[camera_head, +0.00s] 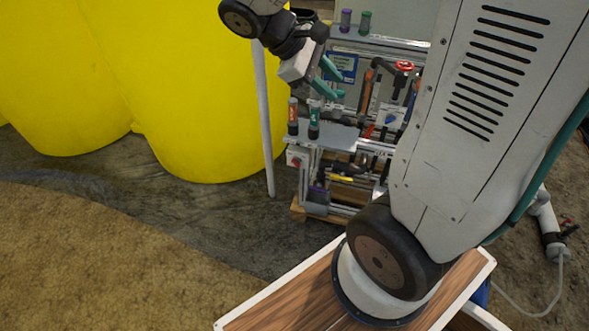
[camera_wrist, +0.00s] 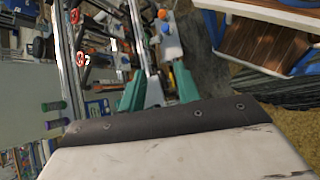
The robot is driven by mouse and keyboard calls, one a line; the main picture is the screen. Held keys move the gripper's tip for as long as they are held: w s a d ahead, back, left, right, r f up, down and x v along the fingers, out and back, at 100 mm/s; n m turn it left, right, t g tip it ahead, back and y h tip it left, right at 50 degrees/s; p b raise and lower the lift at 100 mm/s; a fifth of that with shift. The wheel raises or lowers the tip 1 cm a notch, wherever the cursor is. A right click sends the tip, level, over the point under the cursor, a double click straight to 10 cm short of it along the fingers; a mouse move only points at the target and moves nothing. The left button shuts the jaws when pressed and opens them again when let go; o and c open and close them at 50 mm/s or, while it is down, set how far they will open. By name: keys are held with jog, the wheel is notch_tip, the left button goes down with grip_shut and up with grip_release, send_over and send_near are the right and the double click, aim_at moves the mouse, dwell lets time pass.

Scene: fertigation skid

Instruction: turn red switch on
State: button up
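A small red knob on a pale box, which looks like the red switch (camera_head: 295,161), sits on the left front of the skid, below the shelf, in the head view. My gripper (camera_head: 334,84) has teal fingers, spread apart and empty, above the shelf and well clear of the red knob. The spread fingers of my gripper (camera_wrist: 158,88) also show in the wrist view.
A grey shelf (camera_head: 335,137) bears an orange-and-black tube (camera_head: 293,116) and a green-and-black tube (camera_head: 314,123). A red handwheel (camera_head: 404,66) and pipes stand to the right. A grey pole (camera_head: 263,115) and large yellow tanks (camera_head: 185,90) stand left. Floor is open in front left.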

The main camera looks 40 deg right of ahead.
jog(key=w+d+f+n+h, duration=0.4)
jog(key=w+f+n+h, duration=0.2)
jog(key=w+f, duration=0.3)
jog(key=n+t+h, duration=0.5)
jog(key=n+t, duration=0.4)
jog(key=n, duration=0.5)
send_over(296, 165)
jog(key=s+v, duration=0.1)
jog(key=v, duration=0.3)
notch_tip(296, 165, down, 25)
jog(key=s+a+f+n+t+y, duration=0.25)
jog(key=f+n, duration=0.25)
jog(key=f, duration=0.4)
jog(key=s+a+f+n+t+y, duration=0.15)
jog(key=f+n+t, duration=0.25)
jog(key=f, duration=0.6)
jog(key=x, duration=0.8)
jog(key=shift+d, duration=0.15)
